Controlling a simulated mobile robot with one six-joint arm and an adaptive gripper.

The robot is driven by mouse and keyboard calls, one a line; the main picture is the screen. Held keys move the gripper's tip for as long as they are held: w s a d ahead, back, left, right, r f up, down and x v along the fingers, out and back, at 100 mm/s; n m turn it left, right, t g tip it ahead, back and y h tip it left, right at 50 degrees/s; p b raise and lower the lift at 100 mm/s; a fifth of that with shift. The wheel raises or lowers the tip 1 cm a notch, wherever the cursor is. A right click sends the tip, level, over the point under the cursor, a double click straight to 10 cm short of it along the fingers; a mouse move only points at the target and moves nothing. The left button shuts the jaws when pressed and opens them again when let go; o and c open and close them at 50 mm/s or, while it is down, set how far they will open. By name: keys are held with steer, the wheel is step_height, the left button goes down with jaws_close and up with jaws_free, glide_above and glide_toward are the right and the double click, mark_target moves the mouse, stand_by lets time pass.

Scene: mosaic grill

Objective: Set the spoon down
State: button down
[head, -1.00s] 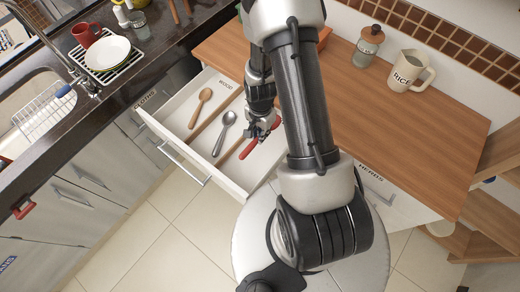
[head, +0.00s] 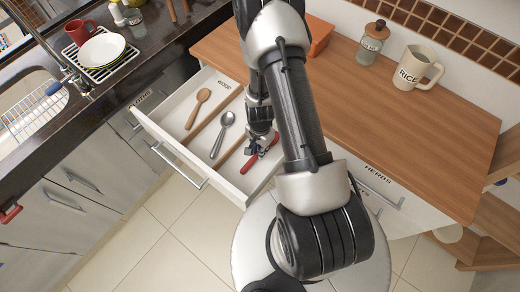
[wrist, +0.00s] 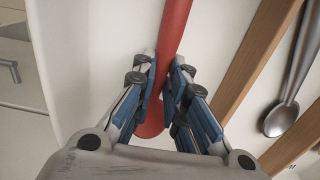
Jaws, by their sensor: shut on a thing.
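A red spoon (head: 249,163) is between my gripper's fingers, over the right compartment of an open white drawer (head: 168,147). In the wrist view the red spoon (wrist: 172,45) runs upward from the fingers, its rounded end low between them. My gripper (wrist: 162,80) is shut on it. In the head view my gripper (head: 258,150) is partly hidden by my arm. I cannot tell whether the spoon touches the drawer floor.
A metal spoon (head: 222,131) lies in the middle compartment and a wooden spoon (head: 197,107) in the left one. Wooden dividers (head: 231,151) separate them. The wooden counter (head: 400,130) is at right, with a rice jug (head: 415,70) and a glass jar (head: 371,45).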

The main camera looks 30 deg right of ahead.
steer(key=shift+f, duration=0.1)
steer(key=shift+f, duration=0.15)
steer(key=c, duration=1.6)
jaws_free()
steer(key=shift+r, duration=0.2)
